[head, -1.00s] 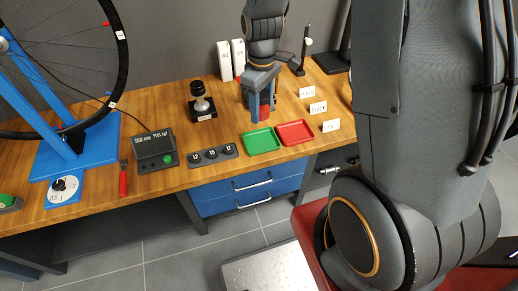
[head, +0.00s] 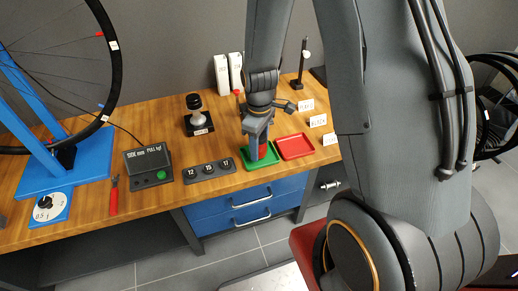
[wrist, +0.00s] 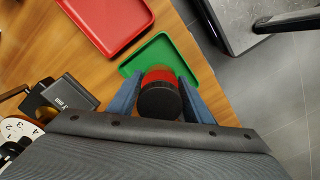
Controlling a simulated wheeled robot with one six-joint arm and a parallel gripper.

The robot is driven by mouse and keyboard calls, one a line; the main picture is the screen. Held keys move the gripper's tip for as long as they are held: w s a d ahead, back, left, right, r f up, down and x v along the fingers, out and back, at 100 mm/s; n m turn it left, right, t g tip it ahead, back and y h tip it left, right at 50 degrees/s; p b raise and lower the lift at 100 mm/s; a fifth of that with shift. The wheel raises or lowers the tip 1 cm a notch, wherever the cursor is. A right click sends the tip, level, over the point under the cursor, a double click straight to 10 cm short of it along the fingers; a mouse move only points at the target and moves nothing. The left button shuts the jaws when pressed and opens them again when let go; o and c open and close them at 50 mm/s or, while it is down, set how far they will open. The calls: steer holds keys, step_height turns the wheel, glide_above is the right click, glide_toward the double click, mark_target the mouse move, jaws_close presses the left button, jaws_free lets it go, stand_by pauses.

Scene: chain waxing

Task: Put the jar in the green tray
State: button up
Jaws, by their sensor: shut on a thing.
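The jar (wrist: 160,92) has a black lid and a red body. It sits between the two blue fingers of my gripper (wrist: 158,98), which is shut on it. The green tray (wrist: 165,52) lies just beyond the jar in the wrist view, and the jar overlaps its near part. In the head view my gripper (head: 257,150) is over the green tray (head: 262,164) and hides part of it. The jar is mostly hidden there by the fingers. I cannot tell whether the jar touches the tray floor.
A red tray (head: 295,146) lies right of the green one. A block with numbered sockets (head: 209,170) is at its left. A black-knobbed tool on a stand (head: 197,115) and a grey box (head: 148,165) stand further left. The bench's front edge is close to the trays.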

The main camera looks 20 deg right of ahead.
steer(key=shift+f, duration=0.6)
steer(key=shift+f, duration=0.1)
steer(key=o, duration=1.2)
